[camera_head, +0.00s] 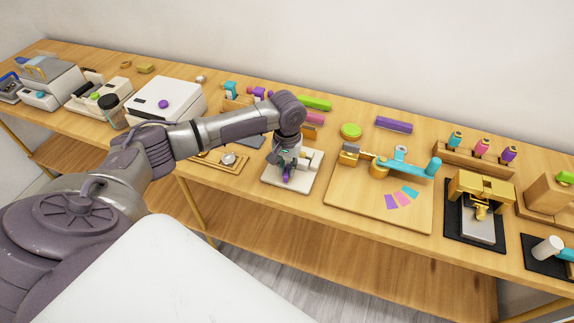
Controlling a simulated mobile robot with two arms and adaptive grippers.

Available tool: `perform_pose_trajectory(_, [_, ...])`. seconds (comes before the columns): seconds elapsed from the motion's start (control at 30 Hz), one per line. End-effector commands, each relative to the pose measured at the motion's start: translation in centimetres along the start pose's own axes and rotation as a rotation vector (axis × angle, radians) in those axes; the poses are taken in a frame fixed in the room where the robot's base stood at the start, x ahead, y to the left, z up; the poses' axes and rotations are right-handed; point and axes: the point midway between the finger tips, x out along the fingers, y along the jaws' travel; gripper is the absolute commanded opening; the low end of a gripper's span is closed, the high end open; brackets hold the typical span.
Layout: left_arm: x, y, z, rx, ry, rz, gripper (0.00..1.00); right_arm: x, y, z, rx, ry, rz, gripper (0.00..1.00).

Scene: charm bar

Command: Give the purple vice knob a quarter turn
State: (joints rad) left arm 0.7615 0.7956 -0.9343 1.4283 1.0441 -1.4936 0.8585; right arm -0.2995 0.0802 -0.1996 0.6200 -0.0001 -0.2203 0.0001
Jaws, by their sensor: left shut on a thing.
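A pale vice part (314,157) shows just right of the gripper. The purple vice knob (288,177) shows as a small purple patch at the fingertips. My left gripper (286,172) points down over the vice and is shut on the purple knob; my wrist and the fingers hide most of the knob and vice. My right gripper is not in view.
Right of the vice is a wooden board (355,195) with a turquoise-ended lever (410,166) and coloured patches. A gold press (481,190) stands farther right. A white box (167,100) with a purple knob stands left, behind my arm. Coloured bars lie along the back.

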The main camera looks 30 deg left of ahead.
Motion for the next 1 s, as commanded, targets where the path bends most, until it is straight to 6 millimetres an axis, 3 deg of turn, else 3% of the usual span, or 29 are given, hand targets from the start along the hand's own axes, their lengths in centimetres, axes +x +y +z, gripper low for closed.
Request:
perform_pose_trajectory(0.03, [-0.8,-0.1,0.1,-0.047,-0.003,-0.002,0.0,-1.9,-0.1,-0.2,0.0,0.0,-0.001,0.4])
perform_pose_trajectory(0.2, [-0.7,0.0,0.1,-0.218,-0.003,-0.001,0.0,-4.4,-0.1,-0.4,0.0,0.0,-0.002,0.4])
perform_pose_trajectory(0.53, [-0.1,-0.1,-0.1,-0.26,0.002,-0.001,0.0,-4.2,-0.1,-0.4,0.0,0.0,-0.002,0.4])
perform_pose_trajectory(0.8, [-0.8,0.0,0.1,-0.495,-0.002,-0.001,0.0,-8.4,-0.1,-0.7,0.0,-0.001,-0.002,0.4])
perform_pose_trajectory(1.0, [-0.1,-0.1,-0.1,-0.561,0.002,0.0,0.0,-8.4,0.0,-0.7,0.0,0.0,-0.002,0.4])
